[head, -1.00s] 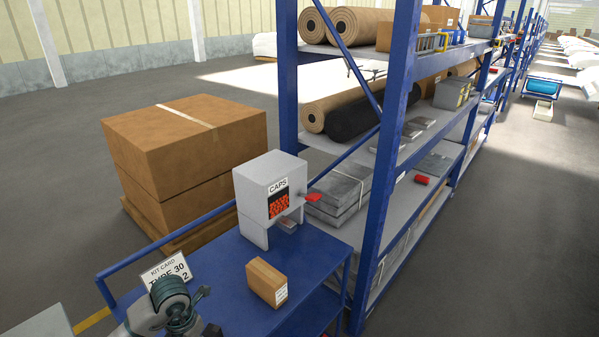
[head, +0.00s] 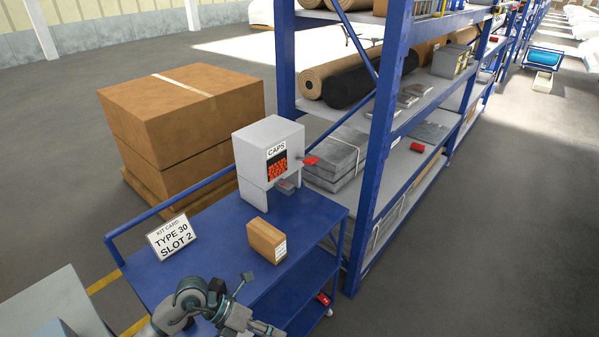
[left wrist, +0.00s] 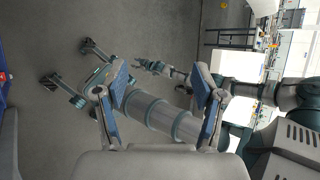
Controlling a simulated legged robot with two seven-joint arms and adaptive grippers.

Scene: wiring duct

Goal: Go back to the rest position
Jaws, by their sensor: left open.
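My left gripper (head: 256,304) is at the bottom of the head view, over the near end of the blue cart (head: 215,235). In the left wrist view its two blue-padded fingers (left wrist: 162,82) stand wide apart. Nothing is held between them. Behind them show grey and teal links of my own body and the grey floor. A small claw-like end (left wrist: 150,67) also shows there, too small to tell its state; it may be my right gripper. My right arm is not in the head view.
On the cart stand a white CAPS dispenser (head: 262,136) with a red lever, a small cardboard box (head: 266,241) and a kit card (head: 172,236) reading TYPE 30 SLOT 2. A blue rack (head: 375,170) stands right of the cart. Stacked cartons (head: 180,110) stand behind it.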

